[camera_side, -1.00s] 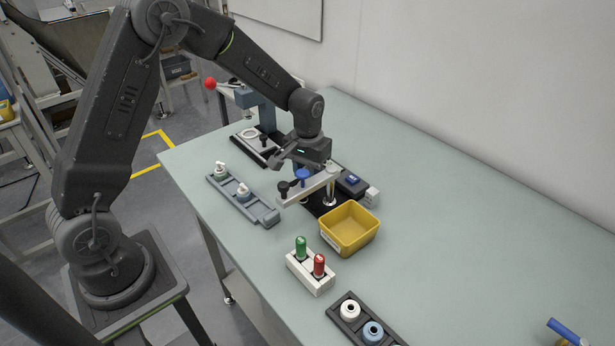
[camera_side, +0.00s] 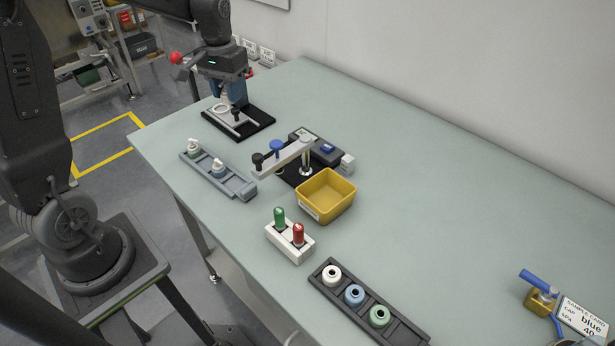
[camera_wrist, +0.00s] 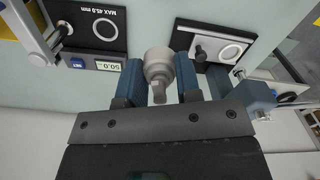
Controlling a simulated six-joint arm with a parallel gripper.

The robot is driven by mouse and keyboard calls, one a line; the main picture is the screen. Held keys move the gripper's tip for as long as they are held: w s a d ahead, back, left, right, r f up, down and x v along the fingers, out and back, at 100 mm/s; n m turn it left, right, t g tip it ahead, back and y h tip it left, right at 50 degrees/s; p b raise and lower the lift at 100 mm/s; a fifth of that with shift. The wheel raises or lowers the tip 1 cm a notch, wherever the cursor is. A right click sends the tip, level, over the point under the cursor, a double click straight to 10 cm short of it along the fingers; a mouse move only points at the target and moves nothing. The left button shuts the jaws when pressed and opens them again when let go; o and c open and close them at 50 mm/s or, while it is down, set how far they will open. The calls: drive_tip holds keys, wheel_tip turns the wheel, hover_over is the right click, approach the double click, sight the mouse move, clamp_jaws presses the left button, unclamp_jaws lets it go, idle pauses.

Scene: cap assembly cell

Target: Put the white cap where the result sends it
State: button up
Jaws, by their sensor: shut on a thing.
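My gripper (camera_wrist: 158,80) is shut on the white cap (camera_wrist: 160,68), a pale stepped piece with a narrow nozzle, between its blue fingers. In the wrist view that ring plate (camera_wrist: 212,62) is to the right of the cap. A dark panel marked "MAX 45.0 mm" (camera_wrist: 82,28) is to the left, beside a small display (camera_wrist: 107,66) that seems to read 50.0, rotated and hard to be sure of.
A sample card (camera_side: 582,320) reads blue, 40.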

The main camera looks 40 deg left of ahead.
wheel_tip(320, 180, up, 2)
drive_tip(key=w+d+m, duration=0.2)
drive_tip(key=w+d, duration=0.2)
drive_tip(key=d, duration=0.7)
drive_tip(key=m, duration=0.2)
hover_over(326, 204)
wheel_tip(326, 204, down, 12)
drive_tip(key=shift+r, duration=0.15)
drive_tip(key=shift+f, duration=2.4)
